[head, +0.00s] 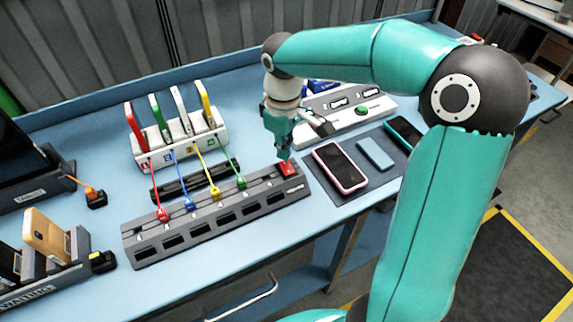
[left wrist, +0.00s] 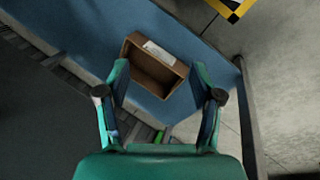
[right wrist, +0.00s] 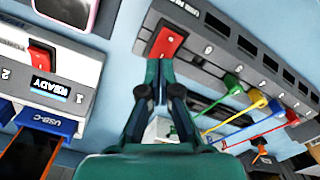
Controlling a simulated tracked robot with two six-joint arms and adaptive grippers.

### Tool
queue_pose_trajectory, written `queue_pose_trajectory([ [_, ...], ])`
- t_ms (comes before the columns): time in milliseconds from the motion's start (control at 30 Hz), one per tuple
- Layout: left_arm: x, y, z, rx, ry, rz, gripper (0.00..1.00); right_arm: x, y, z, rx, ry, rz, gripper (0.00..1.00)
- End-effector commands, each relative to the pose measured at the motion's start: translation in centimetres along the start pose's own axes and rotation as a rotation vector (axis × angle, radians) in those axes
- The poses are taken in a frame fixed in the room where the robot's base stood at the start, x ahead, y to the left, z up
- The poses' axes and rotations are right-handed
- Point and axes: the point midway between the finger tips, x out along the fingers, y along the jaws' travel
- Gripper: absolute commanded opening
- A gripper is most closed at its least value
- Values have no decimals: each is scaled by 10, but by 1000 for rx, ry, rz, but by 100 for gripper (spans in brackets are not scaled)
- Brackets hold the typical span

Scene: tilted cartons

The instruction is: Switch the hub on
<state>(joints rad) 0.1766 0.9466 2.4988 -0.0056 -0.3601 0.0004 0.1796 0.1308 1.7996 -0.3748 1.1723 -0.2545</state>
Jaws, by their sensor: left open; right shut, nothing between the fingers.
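The hub (head: 205,222) is a long grey block with a row of ports along its front. A red rocker switch (head: 288,168) sits at its right end and also shows in the right wrist view (right wrist: 165,40). My right gripper (head: 284,156) is shut and empty, pointing down at the switch. In the right wrist view its tips (right wrist: 159,68) are at the switch's near edge; I cannot tell whether they touch it, or which way the rocker is set. My left gripper (left wrist: 160,88) is open and empty, seen only in the left wrist view, above a brown open box (left wrist: 153,68).
Red, blue, yellow and green cables run from the hub to a white holder (head: 180,143) behind it. A pink-edged phone (head: 340,167) and other phones lie on a dark mat to the right. A white station with a green button (head: 362,111) stands behind.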

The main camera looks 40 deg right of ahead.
Motion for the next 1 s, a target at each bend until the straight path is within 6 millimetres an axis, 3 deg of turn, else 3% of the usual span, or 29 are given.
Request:
queue_pose_trajectory([
  [1000, 11, -4, 0, 0, 0, 0, 66, 15, 0, -1, -2, 0, 0, 0],
])
